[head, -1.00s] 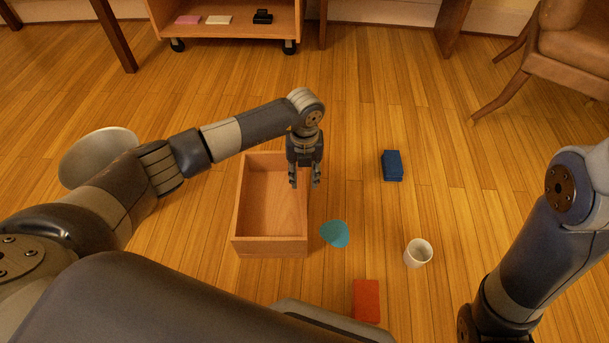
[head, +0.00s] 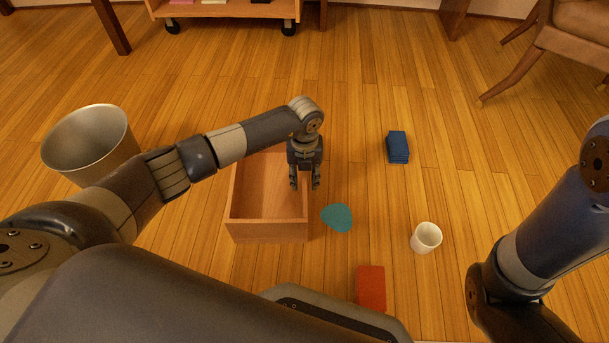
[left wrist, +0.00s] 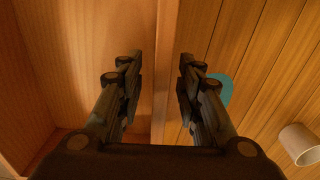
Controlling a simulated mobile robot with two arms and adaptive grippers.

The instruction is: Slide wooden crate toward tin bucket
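The wooden crate (head: 268,231) stands open and empty-looking on the floor, left of centre in the head view. The tin bucket (head: 120,160) stands to its left, its lower part hidden behind my left arm. My left gripper (head: 305,185) points down at the crate's right wall. In the left wrist view, the open fingers (left wrist: 160,95) lie on either side of that wall (left wrist: 165,50), one over the crate's inside and one over the floor outside. Gaps show between the fingers and the wall. My right arm shows at the right edge of the head view; its gripper is out of view.
A teal flat piece (head: 337,217) lies just right of the crate. A white cup (head: 426,237), a blue block (head: 397,147) and a red block (head: 371,287) are farther right and in front. A wheeled shelf (head: 225,8) and a chair (head: 570,45) stand behind.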

